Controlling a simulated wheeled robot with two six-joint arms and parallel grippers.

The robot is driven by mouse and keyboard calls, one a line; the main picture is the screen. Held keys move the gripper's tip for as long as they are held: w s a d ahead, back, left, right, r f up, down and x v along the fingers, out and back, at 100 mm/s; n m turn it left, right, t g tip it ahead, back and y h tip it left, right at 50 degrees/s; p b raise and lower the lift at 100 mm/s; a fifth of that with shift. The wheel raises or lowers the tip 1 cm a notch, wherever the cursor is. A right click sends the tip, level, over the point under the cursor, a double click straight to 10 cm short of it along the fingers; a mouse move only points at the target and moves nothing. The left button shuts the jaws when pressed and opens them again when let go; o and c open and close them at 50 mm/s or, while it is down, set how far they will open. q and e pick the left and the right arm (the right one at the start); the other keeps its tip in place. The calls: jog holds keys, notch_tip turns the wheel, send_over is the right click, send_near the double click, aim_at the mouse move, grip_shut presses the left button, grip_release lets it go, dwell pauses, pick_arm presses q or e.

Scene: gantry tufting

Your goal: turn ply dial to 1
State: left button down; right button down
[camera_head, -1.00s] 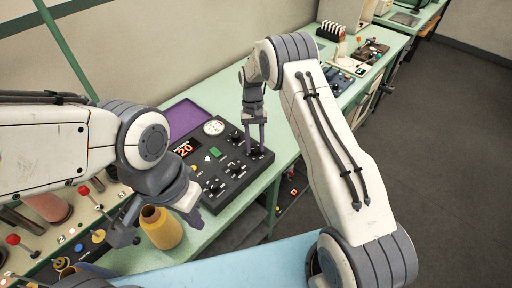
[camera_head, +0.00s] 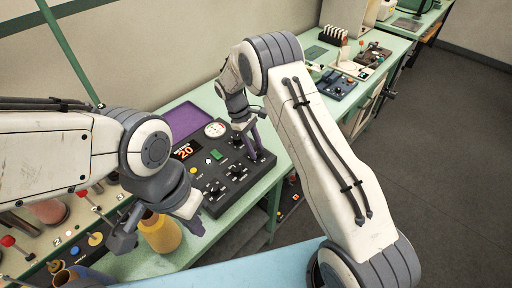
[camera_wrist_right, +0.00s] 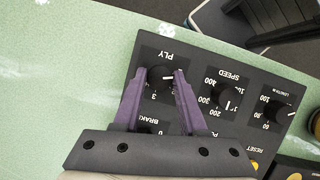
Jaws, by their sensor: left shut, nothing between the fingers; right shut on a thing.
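The black control panel (camera_head: 216,186) lies on the green bench, with several dials, a red display reading 20 and a gauge. The ply dial (camera_wrist_right: 160,78) is a black knob with a white pointer, under the label PLY in the right wrist view. My right gripper (camera_wrist_right: 164,76) is shut on the ply dial, its purple fingers on either side of it. In the head view my right gripper (camera_head: 255,158) is at the panel's right end. The pointer points right in the wrist view; a 3 shows below it. My left gripper (camera_head: 160,222) is shut and empty, by the yellow cone.
The speed dial (camera_wrist_right: 224,96) and the length dial (camera_wrist_right: 280,112) sit beside the ply dial. A yellow cone (camera_head: 160,234) stands near my left gripper.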

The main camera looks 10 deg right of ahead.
jog(key=shift+w+r+n+t, duration=0.1)
jog(key=shift+n+t, duration=0.3)
jog(key=shift+n, duration=0.7)
jog(key=shift+h, duration=0.3)
jog(key=shift+c, duration=2.3)
grip_release()
jog(key=shift+a, duration=0.1)
jog(key=b+v, duration=0.2)
jog(key=v, duration=0.8)
jog(key=shift+r+b, duration=0.2)
jog(key=shift+b, duration=0.1)
